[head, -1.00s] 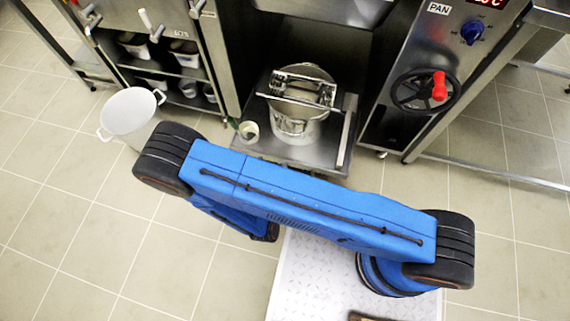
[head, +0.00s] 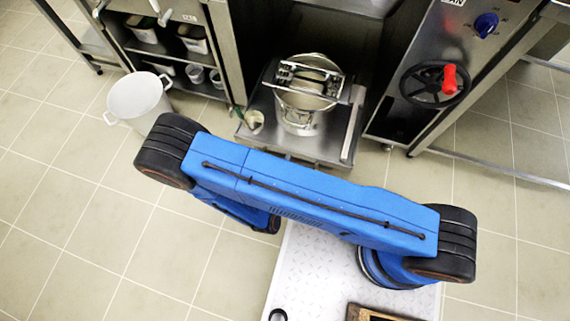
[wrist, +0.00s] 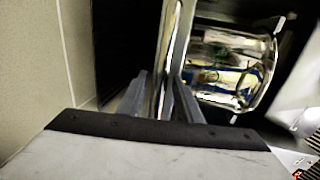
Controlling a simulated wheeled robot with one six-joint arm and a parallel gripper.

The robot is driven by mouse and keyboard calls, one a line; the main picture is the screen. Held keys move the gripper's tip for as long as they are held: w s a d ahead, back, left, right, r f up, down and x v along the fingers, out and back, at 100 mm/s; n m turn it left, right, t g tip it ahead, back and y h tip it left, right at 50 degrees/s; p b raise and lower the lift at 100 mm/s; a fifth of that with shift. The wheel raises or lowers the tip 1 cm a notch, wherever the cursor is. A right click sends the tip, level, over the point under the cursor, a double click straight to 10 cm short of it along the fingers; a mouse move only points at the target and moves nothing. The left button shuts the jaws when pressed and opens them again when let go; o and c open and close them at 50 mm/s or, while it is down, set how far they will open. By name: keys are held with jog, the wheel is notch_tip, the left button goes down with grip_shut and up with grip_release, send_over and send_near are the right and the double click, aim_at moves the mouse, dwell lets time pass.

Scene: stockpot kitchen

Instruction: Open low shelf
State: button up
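The low shelf (head: 300,149) is a steel pull-out tray at floor level, standing partly out of a dark bay in the head view. The shiny pot (wrist: 232,65) is right of the bar. In the head view my blue arm hides the gripper and the handle.
A white two-handled pot (head: 138,97) stands on the floor at left. A cabinet with small containers (head: 195,73) is left of the bay. A panel with a red-knobbed handwheel (head: 435,84) is at right. Open tiled floor lies to both sides.

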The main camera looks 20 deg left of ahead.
jog(key=shift+s, duration=0.15)
jog(key=v, duration=1.7)
jog(key=shift+s, duration=0.1)
jog(key=w+d+r+m+g+h, duration=0.4)
jog(key=w+r+m, duration=0.5)
jog(key=r+m, duration=0.15)
jog(key=w+d+r+m+g+h, duration=0.4)
jog(key=w+r+m, duration=0.5)
jog(key=r, duration=0.3)
jog(key=w+d+r+m+g+y, duration=0.1)
jog(key=w+d+r+m+g, duration=0.2)
jog(key=d+r+m, duration=0.35)
jog(key=w+d+r+m+g+y, duration=0.1)
jog(key=w+d+r+m+g, duration=0.15)
jog(key=d+r+m, duration=0.45)
jog(key=s+d+r+m+t+y, duration=0.1)
jog(key=s+d+r+m+y, duration=0.2)
jog(key=s+d+r+m, duration=0.2)
jog(key=s+d+r+m+t+y, duration=0.1)
jog(key=s+d+r+m+y, duration=0.2)
jog(key=d+r+m, duration=0.9)
jog(key=s+d+m, duration=0.2)
jog(key=m, duration=0.1)
jog(key=shift+d+r+m+t+y, duration=0.2)
jog(key=shift+d+m+t+y, duration=0.1)
jog(key=shift+d+t, duration=0.05)
